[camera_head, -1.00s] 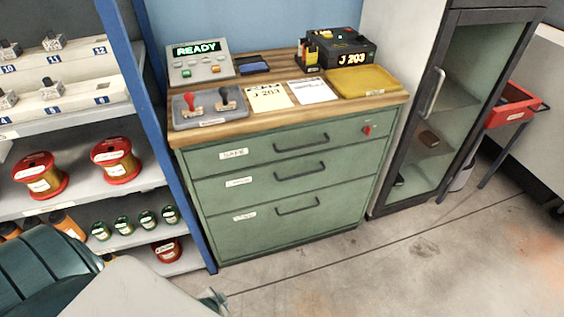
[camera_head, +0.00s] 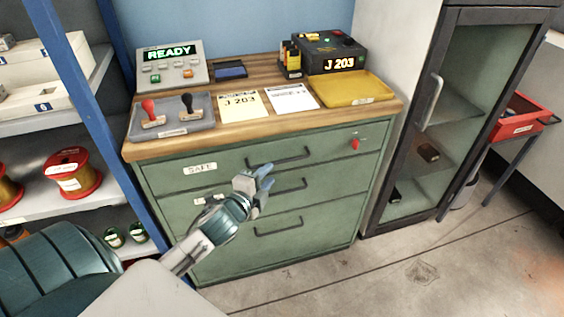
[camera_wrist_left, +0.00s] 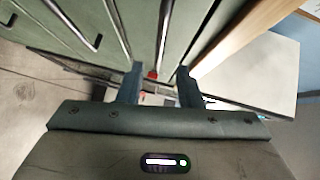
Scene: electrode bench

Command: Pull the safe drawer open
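The safe drawer (camera_head: 230,165) is the green cabinet's top drawer, labelled SAFE. It looks shut. Its dark bar handle (camera_head: 280,158) is in the middle of its front, and a red key or knob (camera_head: 356,144) sits at its right. My left gripper (camera_head: 264,186) is open and empty in front of the cabinet, just below the left end of that handle in the head view. In the left wrist view its fingers (camera_wrist_left: 159,85) are spread, with a handle bar (camera_wrist_left: 164,32) and the red key (camera_wrist_left: 152,75) beyond the gap. My right gripper is out of view.
Two lower drawers have their own handles. The wooden top (camera_head: 268,121) carries a stamp tray (camera_head: 171,130), papers, a yellow tray (camera_head: 350,90) and a READY panel (camera_head: 170,67). A blue-framed shelf (camera_head: 110,150) stands left, a glass-door cabinet (camera_head: 430,130) right. The front floor is clear.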

